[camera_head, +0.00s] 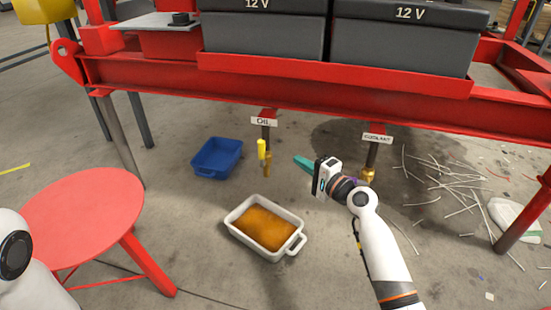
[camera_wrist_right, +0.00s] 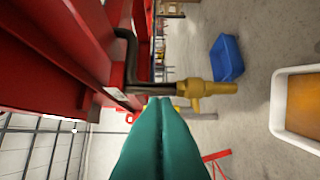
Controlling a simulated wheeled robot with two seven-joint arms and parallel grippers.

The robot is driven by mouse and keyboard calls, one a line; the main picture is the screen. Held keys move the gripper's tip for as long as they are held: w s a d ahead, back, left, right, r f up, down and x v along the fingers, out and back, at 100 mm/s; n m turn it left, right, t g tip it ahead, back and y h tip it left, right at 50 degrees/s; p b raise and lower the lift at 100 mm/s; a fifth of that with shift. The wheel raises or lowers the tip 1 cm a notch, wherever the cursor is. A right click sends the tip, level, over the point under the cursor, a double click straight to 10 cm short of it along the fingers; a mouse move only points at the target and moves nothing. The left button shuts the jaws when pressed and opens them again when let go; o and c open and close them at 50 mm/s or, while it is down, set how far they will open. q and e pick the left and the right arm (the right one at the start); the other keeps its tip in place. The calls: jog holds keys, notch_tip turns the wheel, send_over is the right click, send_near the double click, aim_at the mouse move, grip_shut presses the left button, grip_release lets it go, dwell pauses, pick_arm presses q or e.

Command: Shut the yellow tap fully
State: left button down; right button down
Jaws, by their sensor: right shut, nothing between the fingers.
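The yellow tap has a yellow handle (camera_head: 262,150) and a brass body (camera_head: 267,165), under the OIL label below the red beam. The handle stands upright, in line with the pipe. In the right wrist view the brass body (camera_wrist_right: 215,88) shows just beyond the fingertips, and the handle is mostly hidden. My right gripper (camera_head: 299,160) has teal fingers, shut and empty, pointing at the tap from its right; whether they touch it I cannot tell. The closed fingertips also show in the wrist view (camera_wrist_right: 160,101). My left gripper is out of view.
A second brass tap (camera_head: 368,175) hangs under the COOLANT label, close behind my right wrist. A white tray (camera_head: 236,238) of brown liquid and a blue tub (camera_head: 205,175) stand on the floor. A red stool (camera_head: 80,215) is at left. Thin rods (camera_head: 440,185) litter the right.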

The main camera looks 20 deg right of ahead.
aim_at(263, 152)
jog(key=w+a+b, duration=0.3)
jog(key=w+a, duration=0.2)
jog(key=w, duration=0.1)
jog(key=shift+a+b, duration=0.3)
jog(key=shift+b, duration=0.05)
